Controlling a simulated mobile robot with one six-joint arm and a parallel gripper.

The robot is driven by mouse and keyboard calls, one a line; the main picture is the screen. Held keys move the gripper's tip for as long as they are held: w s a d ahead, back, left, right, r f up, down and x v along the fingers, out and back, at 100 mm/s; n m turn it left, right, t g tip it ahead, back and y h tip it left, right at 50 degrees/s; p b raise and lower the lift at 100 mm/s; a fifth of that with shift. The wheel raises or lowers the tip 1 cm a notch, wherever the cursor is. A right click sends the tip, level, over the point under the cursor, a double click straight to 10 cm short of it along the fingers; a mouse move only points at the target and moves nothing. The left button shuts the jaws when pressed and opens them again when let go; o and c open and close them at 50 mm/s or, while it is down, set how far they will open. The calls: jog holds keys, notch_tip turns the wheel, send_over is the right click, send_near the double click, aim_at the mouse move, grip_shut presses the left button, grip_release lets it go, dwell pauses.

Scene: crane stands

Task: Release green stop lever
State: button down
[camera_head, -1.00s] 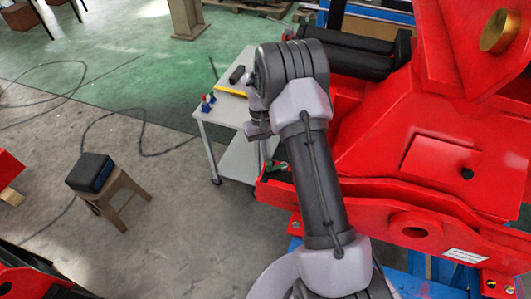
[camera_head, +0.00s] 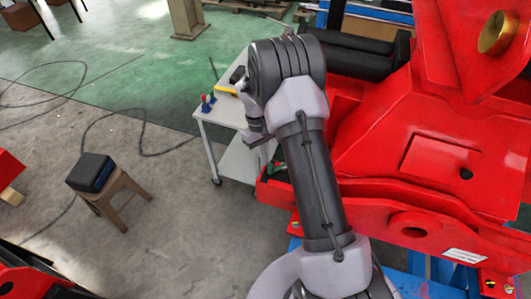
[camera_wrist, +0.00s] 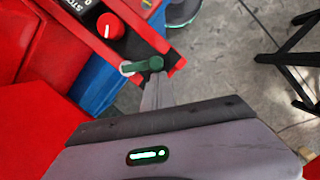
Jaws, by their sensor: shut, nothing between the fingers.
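The green stop lever (camera_wrist: 148,65) shows in the wrist view near the end of a red frame bar, with a pale piece at its left end. My gripper (camera_wrist: 156,84) is shut, its slim fingers pointing up at the lever's right end. The fingertips overlap or sit right by the lever; I cannot tell if they touch. In the head view a small green patch of the lever (camera_head: 278,171) shows at the left end of the red frame. My arm hides the fingertips there.
A red knob (camera_wrist: 110,26) and a black labelled box (camera_wrist: 82,12) sit on the red frame beside the lever. A white table (camera_head: 232,118) with small items stands behind my wrist. A stool (camera_head: 115,198) with a dark box stands on open floor at left.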

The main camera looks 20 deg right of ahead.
aim_at(270, 178)
jog(key=n, duration=0.1)
jog(key=s+n, duration=0.2)
jog(key=shift+a+n+h, duration=0.25)
jog(key=shift+n+h, duration=0.05)
jog(key=shift+h, duration=0.1)
jog(key=shift+s+d+n+t+h+p, duration=0.1)
jog(key=shift+s+n+t+h+p, duration=0.15)
jog(key=shift+s+n, duration=0.55)
jog(key=shift+s+d+n+t+h+p, duration=0.1)
jog(key=shift+s+n+t+h+p, duration=0.15)
jog(key=shift+n, duration=0.95)
jog(key=shift+s, duration=0.1)
jog(key=shift+a, duration=0.15)
